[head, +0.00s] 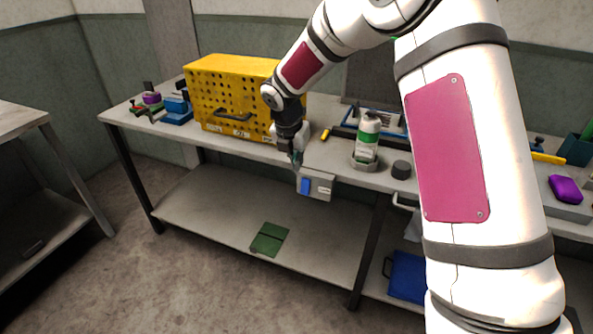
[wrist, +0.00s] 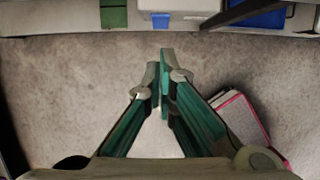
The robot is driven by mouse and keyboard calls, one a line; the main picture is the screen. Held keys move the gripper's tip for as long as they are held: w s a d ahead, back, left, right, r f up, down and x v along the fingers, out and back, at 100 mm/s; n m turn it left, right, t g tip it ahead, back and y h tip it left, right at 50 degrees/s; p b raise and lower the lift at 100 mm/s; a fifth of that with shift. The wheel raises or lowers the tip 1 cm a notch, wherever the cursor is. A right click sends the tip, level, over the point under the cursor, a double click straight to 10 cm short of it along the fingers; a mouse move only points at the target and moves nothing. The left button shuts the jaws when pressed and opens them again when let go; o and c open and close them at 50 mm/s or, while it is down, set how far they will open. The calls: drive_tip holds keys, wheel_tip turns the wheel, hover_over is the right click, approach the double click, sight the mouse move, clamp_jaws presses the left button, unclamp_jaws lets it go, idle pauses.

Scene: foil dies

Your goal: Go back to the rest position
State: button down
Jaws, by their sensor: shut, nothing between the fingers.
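My gripper (head: 296,160) hangs from my arm just in front of the long workbench (head: 235,147), near its front edge and below the yellow perforated box. In the wrist view my gripper (wrist: 160,75) points down over the bare floor, with its green-sided fingers close together and nothing between them. My arm crosses the right of the head view and hides part of the bench.
A yellow box (head: 235,75) stands on the bench. A green-and-white bottle (head: 367,140) and a dark round piece (head: 401,169) stand right of my gripper. A green plate (head: 269,240) lies on the lower shelf.

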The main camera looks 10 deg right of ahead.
drive_tip(key=shift+r, duration=0.25)
drive_tip(key=s+d+r+m, duration=0.2)
drive_tip(key=s+r+m, duration=0.5)
drive_tip(key=s+r, duration=0.2)
drive_tip(key=s+d+r+m, duration=0.2)
drive_tip(key=s+r+m, duration=0.55)
drive_tip(key=s, duration=0.25)
drive_tip(key=s+a+r+m+t+y+p, duration=0.1)
drive_tip(key=s+r+m+y, duration=0.1)
drive_tip(key=s+m, duration=1.2)
drive_tip(key=s+r, duration=0.1)
drive_tip(key=s, duration=0.6)
drive_tip(key=shift+s+p, duration=0.3)
drive_tip(key=shift+p, duration=0.05)
